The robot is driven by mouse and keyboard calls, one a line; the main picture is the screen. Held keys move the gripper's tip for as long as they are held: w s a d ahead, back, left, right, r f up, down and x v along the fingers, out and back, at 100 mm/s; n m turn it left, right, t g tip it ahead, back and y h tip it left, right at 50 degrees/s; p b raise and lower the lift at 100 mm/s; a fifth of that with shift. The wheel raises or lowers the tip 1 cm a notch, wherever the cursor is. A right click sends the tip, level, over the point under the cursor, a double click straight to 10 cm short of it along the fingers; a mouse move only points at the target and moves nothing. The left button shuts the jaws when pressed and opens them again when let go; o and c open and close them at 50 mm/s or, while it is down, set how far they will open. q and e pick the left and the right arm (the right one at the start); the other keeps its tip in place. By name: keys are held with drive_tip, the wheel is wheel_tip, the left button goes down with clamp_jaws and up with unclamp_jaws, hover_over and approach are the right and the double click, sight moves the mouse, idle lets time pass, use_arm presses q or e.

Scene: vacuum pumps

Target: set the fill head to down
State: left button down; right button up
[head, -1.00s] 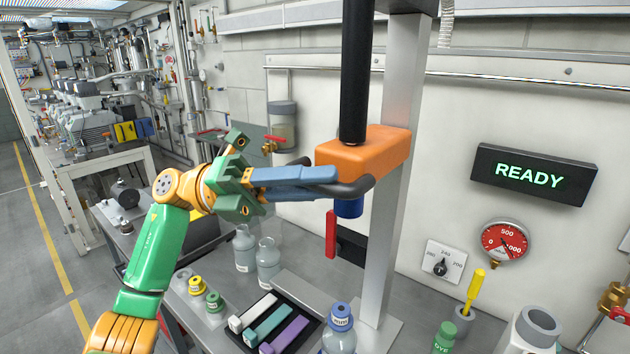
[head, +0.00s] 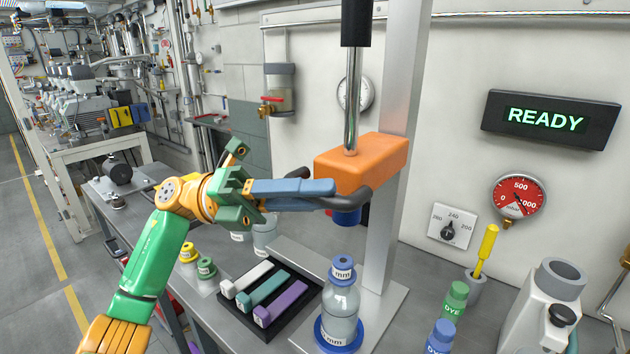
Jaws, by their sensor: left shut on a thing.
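The fill head is an orange block (head: 360,163) with a blue nozzle (head: 347,217) under it. It hangs on a bare chrome rod (head: 352,100) below a black cylinder (head: 356,22), beside a grey metal column. A dark handle (head: 354,201) sticks out from its front. My left gripper (head: 328,195), with blue fingers, is shut on this handle. A clear bottle (head: 341,312) with a blue cap stands upright on a blue ring below the nozzle, with a gap between cap and nozzle. My right gripper is not in view.
A black tray (head: 243,332) with white, teal and purple bars lies left of the bottle. Dye bottles (head: 455,301) stand to the right. A lit READY display (head: 548,119), a red gauge (head: 518,199) and a dial plate (head: 451,227) are on the wall.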

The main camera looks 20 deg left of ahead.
use_arm(q)
wheel_tip(320, 180, down, 8)
drive_tip(key=b, duration=0.5)
drive_tip(key=shift+f, duration=0.2)
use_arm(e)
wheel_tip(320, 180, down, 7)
use_arm(q)
drive_tip(key=shift+d, duration=0.1)
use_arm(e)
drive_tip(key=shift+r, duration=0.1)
use_arm(q)
drive_tip(key=c, duration=0.8)
unclamp_jaws()
drive_tip(key=shift+f, duration=0.1)
drive_tip(key=shift+o, duration=0.2)
drive_tip(key=shift+a, duration=0.2)
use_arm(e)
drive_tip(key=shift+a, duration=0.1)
use_arm(q)
drive_tip(key=b+v, duration=0.2)
drive_tip(key=v, duration=0.5)
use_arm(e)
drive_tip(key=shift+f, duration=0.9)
